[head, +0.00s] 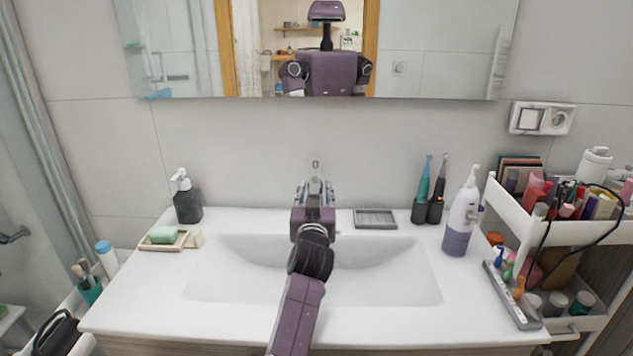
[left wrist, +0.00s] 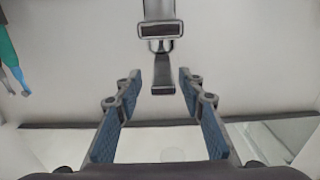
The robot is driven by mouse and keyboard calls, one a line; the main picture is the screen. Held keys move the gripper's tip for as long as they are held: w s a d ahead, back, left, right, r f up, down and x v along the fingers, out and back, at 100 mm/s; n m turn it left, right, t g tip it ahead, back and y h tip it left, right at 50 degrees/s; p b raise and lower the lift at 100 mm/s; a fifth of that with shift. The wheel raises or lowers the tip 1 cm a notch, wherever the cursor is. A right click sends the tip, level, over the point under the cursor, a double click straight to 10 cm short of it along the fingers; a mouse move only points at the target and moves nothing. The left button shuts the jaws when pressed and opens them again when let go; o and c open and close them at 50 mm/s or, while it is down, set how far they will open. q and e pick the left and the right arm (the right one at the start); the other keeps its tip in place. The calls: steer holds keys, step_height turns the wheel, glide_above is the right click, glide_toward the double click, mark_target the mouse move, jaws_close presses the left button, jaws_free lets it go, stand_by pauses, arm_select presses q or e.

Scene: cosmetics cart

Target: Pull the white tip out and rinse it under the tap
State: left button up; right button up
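The tap (head: 315,168) stands at the back middle of the basin, mostly hidden behind my left gripper (head: 315,192). In the left wrist view my left gripper (left wrist: 160,80) is open, its two blue-padded fingers apart. The tap (left wrist: 160,30) shows beyond and between the fingertips there; I cannot tell whether they touch it. Nothing is held. Small coloured tips, with a white one (head: 499,256) at the far end, stand in a grey strip holder (head: 522,318) at the counter's right. My right gripper is out of view.
A soap dish (head: 150,246) and a dark dispenser (head: 187,203) stand left of the basin (head: 390,285). Two electric toothbrushes (head: 421,190) and a grey tray (head: 375,225) stand at the back right. A crowded white cart (head: 520,222) borders the counter's right. A mirror (head: 440,50) hangs above.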

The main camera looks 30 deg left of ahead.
mark_target(315, 185)
arm_select(q)
steer(key=x, duration=0.4)
steer(key=shift+a+f, duration=0.15)
steer(key=shift+f, duration=0.05)
steer(key=shift+w+a, duration=0.15)
steer(key=shift+w, duration=0.05)
steer(key=shift+w+a, duration=0.1)
steer(key=shift+w, duration=0.1)
jaws_close()
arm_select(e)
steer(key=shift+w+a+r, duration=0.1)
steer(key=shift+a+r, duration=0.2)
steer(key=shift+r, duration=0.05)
